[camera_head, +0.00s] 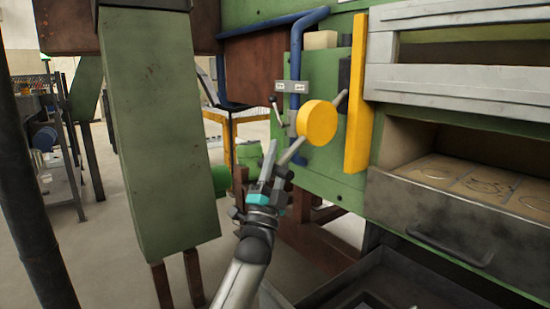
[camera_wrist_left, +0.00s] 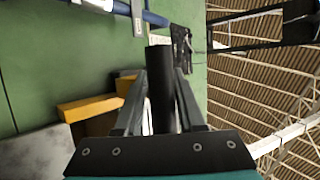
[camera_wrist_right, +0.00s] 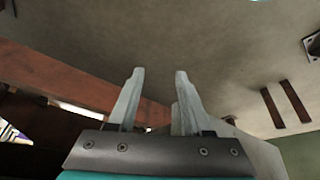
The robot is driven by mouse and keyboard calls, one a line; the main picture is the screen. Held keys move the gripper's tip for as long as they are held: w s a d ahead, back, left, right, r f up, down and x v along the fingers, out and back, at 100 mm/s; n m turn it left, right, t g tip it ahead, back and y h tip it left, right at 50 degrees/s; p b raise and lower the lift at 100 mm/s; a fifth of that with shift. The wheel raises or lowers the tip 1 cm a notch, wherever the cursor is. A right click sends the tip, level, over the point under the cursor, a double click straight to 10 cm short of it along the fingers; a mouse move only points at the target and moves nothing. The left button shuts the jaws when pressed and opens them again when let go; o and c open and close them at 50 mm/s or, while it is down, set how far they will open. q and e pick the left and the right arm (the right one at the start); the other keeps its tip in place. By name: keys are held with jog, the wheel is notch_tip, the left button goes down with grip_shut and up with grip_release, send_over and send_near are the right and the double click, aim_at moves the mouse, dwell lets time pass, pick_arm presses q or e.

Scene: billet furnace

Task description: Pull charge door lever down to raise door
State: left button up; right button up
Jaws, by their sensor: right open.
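The charge door lever is a grey bar (camera_head: 341,99) passing behind a round yellow disc (camera_head: 317,122) on the green furnace side. It slants from upper right to lower left. My left gripper (camera_head: 280,152) is at the bar's lower end. In the left wrist view, a dark bar (camera_wrist_left: 161,85) lies lengthwise between the fingers of my left gripper (camera_wrist_left: 160,72). Whether the fingers press on it cannot be told. My right gripper (camera_wrist_right: 160,74) is open and empty, and shows only in the right wrist view.
A yellow upright bar (camera_head: 357,95) stands right of the disc. The furnace opening with a grey drawer-like front (camera_head: 440,220) is at right. A large green post (camera_head: 160,140) stands left of my left arm. A metal shelf (camera_head: 62,150) is far left.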

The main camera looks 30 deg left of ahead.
pick_arm(q)
jog(key=shift+o, duration=1.3)
jog(key=shift+a+f, duration=0.1)
jog(key=p+v, duration=0.2)
jog(key=v, duration=1.3)
jog(key=shift+p, duration=0.4)
pick_arm(e)
notch_tip(320, 180, down, 6)
jog(key=g, duration=0.1)
jog(key=shift+s, duration=0.3)
pick_arm(q)
jog(key=shift+s, duration=0.15)
